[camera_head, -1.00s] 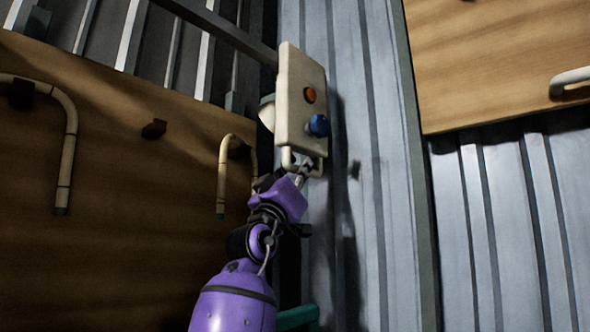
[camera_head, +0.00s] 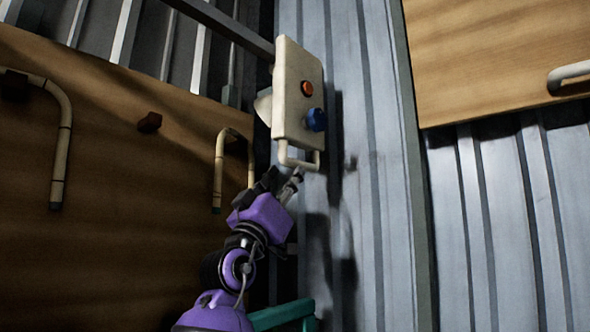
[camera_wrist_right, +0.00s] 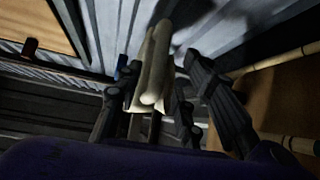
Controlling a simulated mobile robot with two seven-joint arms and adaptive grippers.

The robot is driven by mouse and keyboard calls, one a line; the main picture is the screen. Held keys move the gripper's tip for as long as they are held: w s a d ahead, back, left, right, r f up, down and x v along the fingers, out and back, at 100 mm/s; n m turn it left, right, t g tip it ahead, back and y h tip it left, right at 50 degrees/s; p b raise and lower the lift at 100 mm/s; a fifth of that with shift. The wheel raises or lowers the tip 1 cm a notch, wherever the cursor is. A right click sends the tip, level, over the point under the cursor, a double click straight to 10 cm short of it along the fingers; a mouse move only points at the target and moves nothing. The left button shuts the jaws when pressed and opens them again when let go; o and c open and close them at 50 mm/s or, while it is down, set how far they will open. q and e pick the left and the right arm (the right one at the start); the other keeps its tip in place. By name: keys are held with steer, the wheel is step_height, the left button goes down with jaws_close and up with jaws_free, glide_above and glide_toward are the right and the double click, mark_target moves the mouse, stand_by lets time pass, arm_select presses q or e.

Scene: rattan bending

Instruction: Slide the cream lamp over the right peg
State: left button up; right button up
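The cream lamp (camera_head: 293,65) is a flat cream panel with a red knob (camera_head: 306,88), a blue knob (camera_head: 316,120) and a loop handle (camera_head: 300,160) at its bottom. A pale rounded part shows behind its left edge. It stands upright in front of the grey corrugated wall. My left gripper is out of view.
Another board (camera_head: 490,60) is at upper right. A dark beam (camera_head: 220,22) runs to the lamp's top.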

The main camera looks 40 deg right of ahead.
steer(key=v, duration=0.5)
steer(key=shift+s, duration=0.1)
stand_by(0.5)
